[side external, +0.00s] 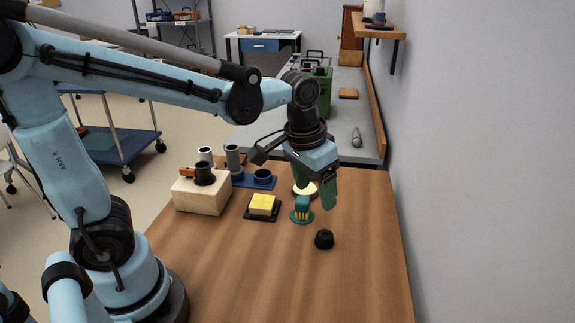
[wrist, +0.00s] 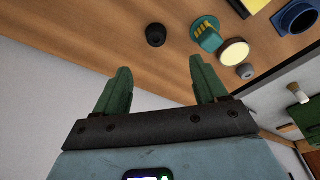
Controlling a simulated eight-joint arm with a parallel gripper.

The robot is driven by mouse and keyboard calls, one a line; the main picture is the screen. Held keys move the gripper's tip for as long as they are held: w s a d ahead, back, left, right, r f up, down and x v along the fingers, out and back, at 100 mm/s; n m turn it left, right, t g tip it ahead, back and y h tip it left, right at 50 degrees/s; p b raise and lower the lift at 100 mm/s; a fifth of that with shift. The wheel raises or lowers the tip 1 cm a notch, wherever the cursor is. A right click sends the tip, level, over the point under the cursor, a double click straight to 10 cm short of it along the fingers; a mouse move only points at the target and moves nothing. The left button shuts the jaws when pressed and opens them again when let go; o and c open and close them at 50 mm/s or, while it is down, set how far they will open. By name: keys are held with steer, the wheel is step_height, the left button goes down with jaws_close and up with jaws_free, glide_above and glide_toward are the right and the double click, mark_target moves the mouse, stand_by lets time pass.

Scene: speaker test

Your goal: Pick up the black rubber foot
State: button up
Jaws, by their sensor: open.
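The black rubber foot (side external: 324,239) is a small round black piece on the bare wooden table, near the front right of the group of objects. In the wrist view it also shows (wrist: 155,35), beyond the fingertips and between their lines. My gripper (side external: 317,192) hangs above the table, behind the foot in the side view. Its two green fingers (wrist: 160,78) are spread apart with nothing between them. The foot is apart from the fingers and nothing covers it.
A teal piece with yellow prongs (side external: 302,210) stands near the foot, with a round pale-topped disc (side external: 306,188) behind it. A yellow block on a dark tray (side external: 262,206) and a wooden block (side external: 202,193) stand left. The table (side external: 300,285) is clear in front. A wall rises at right.

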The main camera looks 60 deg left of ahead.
mark_target(325, 235)
steer(key=shift+g, duration=0.5)
steer(key=shift+w+d+f, duration=0.15)
steer(key=shift+w+f, duration=0.35)
steer(key=shift+f, duration=1.65)
steer(key=shift+w+d+f, duration=0.15)
steer(key=shift+w+f, duration=0.3)
steer(key=shift+f, duration=1.7)
steer(key=shift+w+d+f, duration=0.15)
steer(key=shift+w+f, duration=0.35)
steer(key=shift+f, duration=1.65)
steer(key=c, duration=1.1)
